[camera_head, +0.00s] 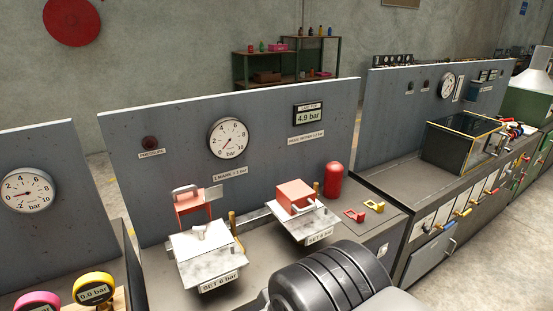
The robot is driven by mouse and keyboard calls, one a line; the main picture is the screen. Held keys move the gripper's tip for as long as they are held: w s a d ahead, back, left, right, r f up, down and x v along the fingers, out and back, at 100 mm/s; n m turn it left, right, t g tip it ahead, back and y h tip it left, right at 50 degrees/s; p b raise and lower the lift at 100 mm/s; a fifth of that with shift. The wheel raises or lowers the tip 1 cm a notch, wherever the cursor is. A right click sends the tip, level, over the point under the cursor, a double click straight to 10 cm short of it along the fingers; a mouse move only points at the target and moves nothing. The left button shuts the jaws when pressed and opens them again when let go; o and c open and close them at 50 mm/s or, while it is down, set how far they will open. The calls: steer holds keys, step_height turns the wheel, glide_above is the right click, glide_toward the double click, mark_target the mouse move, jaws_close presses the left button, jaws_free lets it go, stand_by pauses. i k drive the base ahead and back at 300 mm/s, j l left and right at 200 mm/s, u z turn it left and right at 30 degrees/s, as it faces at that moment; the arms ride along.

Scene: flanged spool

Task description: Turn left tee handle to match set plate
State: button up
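The left tee handle (207,236) is pale and sits on a grey-white block (196,263) on the bench. A set plate (219,282) on that block's front reads "SET 6 bar". A red cover (193,208) stands raised behind the handle. The right block (301,228) has a lowered red cover (295,195) and its own set plate (321,236); its handle is hidden. The round bar gauge (229,138) on the panel has its needle pointing down-left, near the low end. My gripper does not show; only dark ribbed and grey parts of my arm appear at bottom centre.
A display (308,114) reads 4.9 bar. A red lamp (150,143) is on the panel's left. Pink and yellow round gauges (94,288) are at lower left.

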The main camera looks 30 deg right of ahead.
mark_target(200, 230)
steer(key=i+l, duration=0.8)
steer(key=l+u, duration=0.05)
steer(key=l, duration=0.05)
